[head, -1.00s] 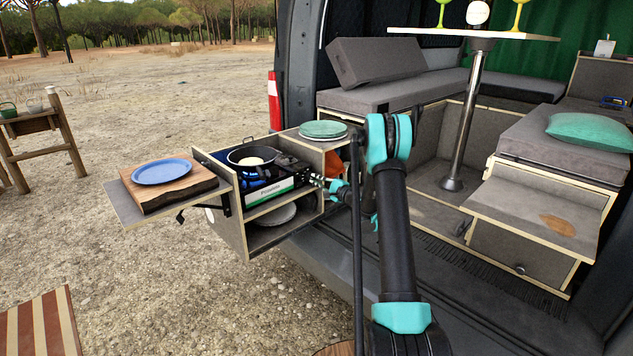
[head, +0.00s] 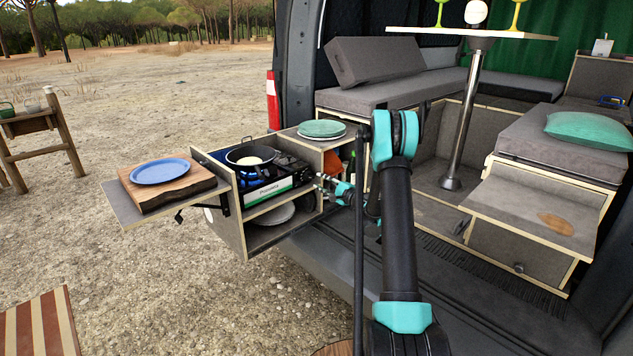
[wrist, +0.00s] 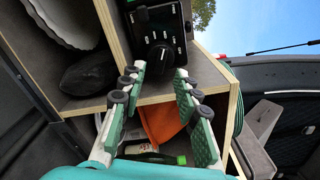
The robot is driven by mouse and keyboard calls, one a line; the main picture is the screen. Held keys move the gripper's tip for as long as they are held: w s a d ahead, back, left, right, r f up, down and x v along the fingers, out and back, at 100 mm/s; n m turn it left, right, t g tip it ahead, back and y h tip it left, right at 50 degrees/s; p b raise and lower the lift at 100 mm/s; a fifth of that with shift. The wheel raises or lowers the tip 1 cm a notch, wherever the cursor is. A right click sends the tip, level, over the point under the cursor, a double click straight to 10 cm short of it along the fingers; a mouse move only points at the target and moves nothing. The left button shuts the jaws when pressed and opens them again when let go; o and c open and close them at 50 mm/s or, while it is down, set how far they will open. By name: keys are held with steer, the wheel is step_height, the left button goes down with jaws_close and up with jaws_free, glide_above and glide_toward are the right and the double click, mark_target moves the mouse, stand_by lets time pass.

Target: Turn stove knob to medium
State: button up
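The black camping stove (head: 292,172) sits in the pull-out kitchen box, with a pan (head: 252,157) on it and blue flame under the pan. The stove's black knob (wrist: 160,55) shows in the wrist view on a dark panel with white markings. Its pointer setting is too small to read. My gripper (wrist: 158,74) is open, its two green-padded fingers spread either side of the line to the knob. The knob appears just beyond the fingertips, with nothing between the pads. In the head view my gripper (head: 319,182) is just right of the stove's front.
The box's wooden panel edge (wrist: 180,95) runs below the knob. An orange cloth (wrist: 160,122) and a green-capped bottle (wrist: 160,157) stand in the compartment beside it. Green plates (head: 321,129) top the box; a blue plate (head: 162,171) lies on a board at left.

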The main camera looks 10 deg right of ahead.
steer(key=v, duration=0.8)
steer(key=shift+s, duration=0.2)
steer(key=shift+d, duration=0.1)
steer(key=s+a+r+n+g+h, duration=0.2)
steer(key=s+a+n+g, duration=0.25)
steer(key=s, duration=0.55)
steer(key=s+a+r+n+g+h, duration=0.1)
steer(key=s+a+r+n+g, duration=0.2)
steer(key=s+a, duration=0.5)
steer(key=s+d+f+n+g+h, duration=0.1)
steer(key=s+d+f+n+h, duration=0.1)
steer(key=s, duration=0.7)
steer(key=s+d+f+n+g+h, duration=0.1)
steer(key=s+d+f+n+h, duration=0.1)
steer(key=s, duration=0.7)
steer(key=s+d+f+n+g+h, duration=0.1)
steer(key=s+d+f+n+h, duration=0.1)
steer(key=s, duration=0.7)
steer(key=d+n+h, duration=0.1)
steer(key=d+n, duration=0.1)
steer(key=shift+s+d+f+h, duration=0.3)
steer(key=shift+s+d+f, duration=0.05)
